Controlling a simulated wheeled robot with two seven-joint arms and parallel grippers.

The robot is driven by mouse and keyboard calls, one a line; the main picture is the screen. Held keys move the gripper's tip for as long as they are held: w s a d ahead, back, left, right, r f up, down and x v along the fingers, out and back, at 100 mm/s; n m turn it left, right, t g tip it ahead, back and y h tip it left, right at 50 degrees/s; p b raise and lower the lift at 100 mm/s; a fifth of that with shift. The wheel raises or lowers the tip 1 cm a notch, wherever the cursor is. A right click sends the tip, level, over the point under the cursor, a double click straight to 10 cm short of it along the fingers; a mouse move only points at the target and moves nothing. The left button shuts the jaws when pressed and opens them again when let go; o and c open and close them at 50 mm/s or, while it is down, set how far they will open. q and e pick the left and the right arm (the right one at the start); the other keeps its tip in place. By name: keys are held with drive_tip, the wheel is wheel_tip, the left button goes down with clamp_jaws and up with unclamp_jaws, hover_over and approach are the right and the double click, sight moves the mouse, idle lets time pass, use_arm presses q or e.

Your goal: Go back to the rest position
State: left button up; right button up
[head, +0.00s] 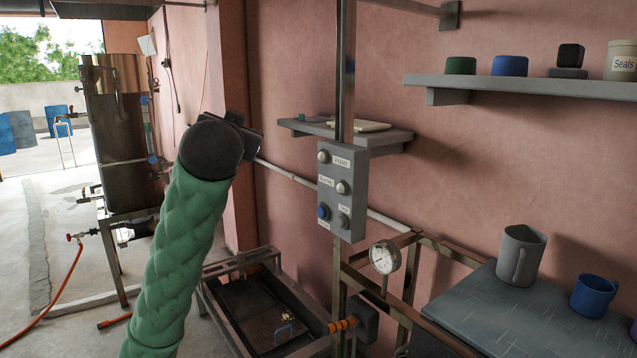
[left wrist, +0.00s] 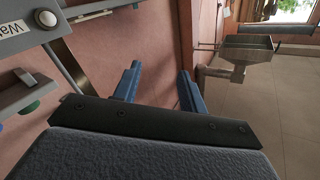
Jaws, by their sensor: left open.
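My left arm rises in its green sleeve from the bottom of the head view and ends in a black wrist. The left gripper (head: 248,138) is mostly hidden behind that wrist, raised in front of the pink wall. In the left wrist view the two blue fingers of the left gripper (left wrist: 160,82) stand apart with nothing between them, pink wall behind. My right gripper is in neither view.
A grey control box (head: 342,190) with buttons hangs on a metal post right of my left arm. A pressure gauge (head: 384,257) sits below it. A steel tank (head: 122,135) stands at left. A grey pitcher (head: 521,255) and blue mug (head: 594,295) stand on the right table.

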use_arm(q)
drive_tip(key=s+d+f+g+h+p, duration=0.1)
drive_tip(key=s+f+g, duration=0.3)
drive_tip(key=f, duration=1)
drive_tip(key=s+f+g+h+p, duration=0.1)
drive_tip(key=s+f, duration=0.4)
drive_tip(key=f, duration=0.8)
drive_tip(key=s+d+f+g+h, duration=0.1)
drive_tip(key=s+f+g, duration=0.3)
drive_tip(key=f, duration=1)
drive_tip(key=s+f+g+p, duration=0.1)
drive_tip(key=s+f+g, duration=0.2)
drive_tip(key=s+f, duration=0.9)
drive_tip(key=s+f+n+g+p, duration=0.1)
drive_tip(key=s+f+g, duration=0.2)
drive_tip(key=s+f, duration=1)
drive_tip(key=s, duration=0.6)
drive_tip(key=shift+s+d+f+n+g, duration=0.15)
drive_tip(key=shift+s+f+n+g, duration=0.15)
drive_tip(key=shift+g, duration=0.1)
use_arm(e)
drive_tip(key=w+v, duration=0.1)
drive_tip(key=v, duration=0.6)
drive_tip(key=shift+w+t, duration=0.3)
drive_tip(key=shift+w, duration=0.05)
